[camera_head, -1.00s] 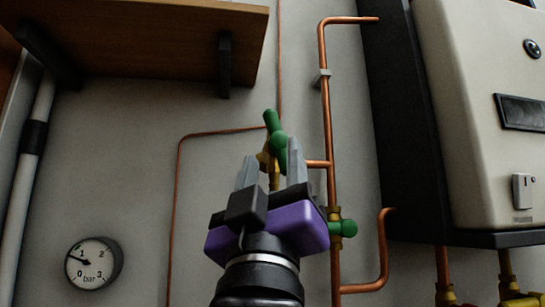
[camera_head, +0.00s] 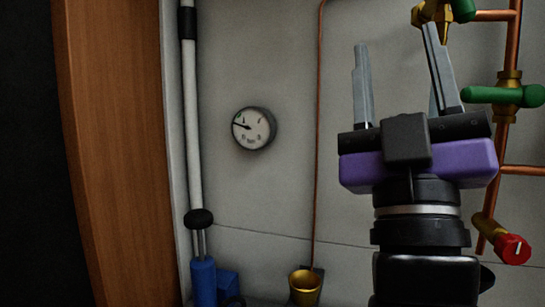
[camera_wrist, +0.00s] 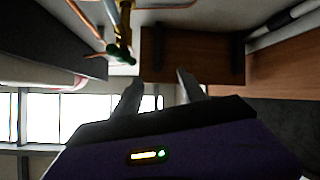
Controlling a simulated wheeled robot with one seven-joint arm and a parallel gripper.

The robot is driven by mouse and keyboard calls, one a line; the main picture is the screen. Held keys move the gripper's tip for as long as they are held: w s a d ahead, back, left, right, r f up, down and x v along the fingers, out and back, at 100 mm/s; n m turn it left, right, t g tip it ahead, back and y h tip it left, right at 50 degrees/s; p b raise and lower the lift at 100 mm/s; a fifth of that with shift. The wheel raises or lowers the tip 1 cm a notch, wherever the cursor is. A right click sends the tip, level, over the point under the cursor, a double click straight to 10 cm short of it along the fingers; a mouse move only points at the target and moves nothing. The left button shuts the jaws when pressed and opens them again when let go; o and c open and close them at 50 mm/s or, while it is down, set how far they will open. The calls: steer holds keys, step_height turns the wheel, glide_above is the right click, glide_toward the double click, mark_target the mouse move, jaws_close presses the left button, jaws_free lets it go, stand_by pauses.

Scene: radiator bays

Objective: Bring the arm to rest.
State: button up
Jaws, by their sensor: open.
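My gripper (camera_head: 400,80) is raised in the head view, purple-bodied with two grey fingers pointing up. The fingers stand apart with nothing between them. In the wrist view my gripper (camera_wrist: 156,85) also shows its fingers spread and empty. The wrist view shows a green-handled valve (camera_wrist: 120,53) above and to the left of the fingers.
Copper pipes (camera_head: 514,60) run up the wall on the right, with a green-handled valve (camera_head: 505,95) and a red knob (camera_head: 513,249). A round gauge (camera_head: 254,128), a grey pipe (camera_head: 192,120) and a brown wooden panel (camera_head: 118,150) are at left. A brass cup (camera_head: 305,287) is below.

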steer(key=s+f+n+g+y+p, duration=0.1)
steer(key=s+f+g+y, duration=0.2)
steer(key=f, duration=1.2)
steer(key=s+f+n+g+y+p, duration=0.15)
steer(key=f+y, duration=0.45)
steer(key=f, duration=0.9)
steer(key=s+d+f+m+g+h+p, duration=0.1)
steer(key=s+d+f+m+g, duration=0.1)
steer(key=s+f, duration=0.4)
steer(key=s+d+f+m+g+h+p, duration=0.1)
steer(key=s+d+f+m+g+h, duration=0.1)
steer(key=s+f, duration=0.5)
steer(key=s+d+f+m+g+h+p, duration=0.1)
steer(key=s+f+g, duration=0.5)
steer(key=s, duration=0.6)
steer(key=d+m+p, duration=0.1)
steer(key=d, duration=0.1)
steer(key=shift+s+d+f, duration=0.25)
steer(key=shift+d+f, duration=0.05)
steer(key=shift+d, duration=0.05)
